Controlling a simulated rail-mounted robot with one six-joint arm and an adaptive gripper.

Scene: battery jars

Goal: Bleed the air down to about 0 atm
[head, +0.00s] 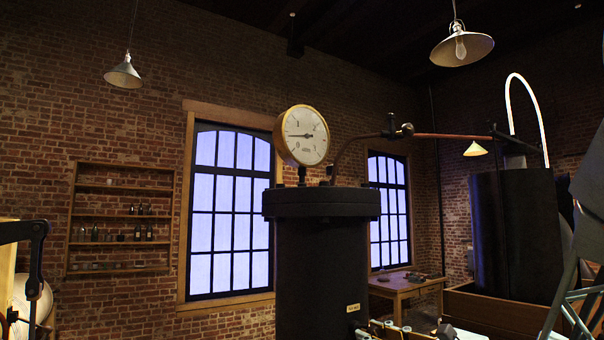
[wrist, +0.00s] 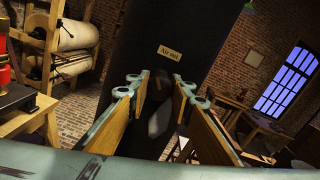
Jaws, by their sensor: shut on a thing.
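A tall black cylinder (head: 322,260) with a flanged lid stands in the middle of the head view. A round brass-rimmed gauge (head: 302,135) is on its lid; its needle points left, just below the 1 mark, but the fine scale is too small to read. A small "Air out" label (wrist: 170,52) is on the cylinder's side and also shows in the head view (head: 353,308). My gripper (wrist: 159,86) is below this label, shut on a grey valve handle (wrist: 158,122). In the head view my gripper (head: 391,326) shows only partly at the bottom edge.
A copper pipe (head: 450,136) runs from the lid to a dark tank (head: 515,235) at the right. A wooden table (head: 405,286) stands by the far window. A wooden frame with pale rollers (wrist: 70,45) is at the left in the wrist view.

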